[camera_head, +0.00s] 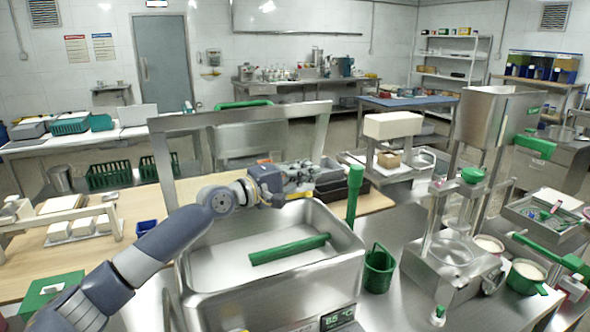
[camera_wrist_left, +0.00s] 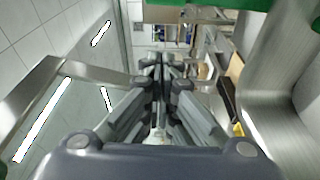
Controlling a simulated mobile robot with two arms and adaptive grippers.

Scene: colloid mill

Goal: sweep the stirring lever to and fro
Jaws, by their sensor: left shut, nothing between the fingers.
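A green upright lever (camera_head: 354,196) stands at the right rim of a steel vat; I take it for the stirring lever. A green bar (camera_head: 290,249) lies across the inside of the vat (camera_head: 278,303). My left gripper (camera_head: 328,178) reaches in from the left above the vat's back part, its tips pointing right, close to the lever's upper part. I cannot tell whether they touch it. In the left wrist view, my gripper (camera_wrist_left: 160,72) has its fingers together with nothing between them. My right gripper is in neither view.
A steel frame (camera_head: 230,115) rises behind the vat. A dark crate (camera_head: 340,189) is behind the lever. Free air lies above the vat's front.

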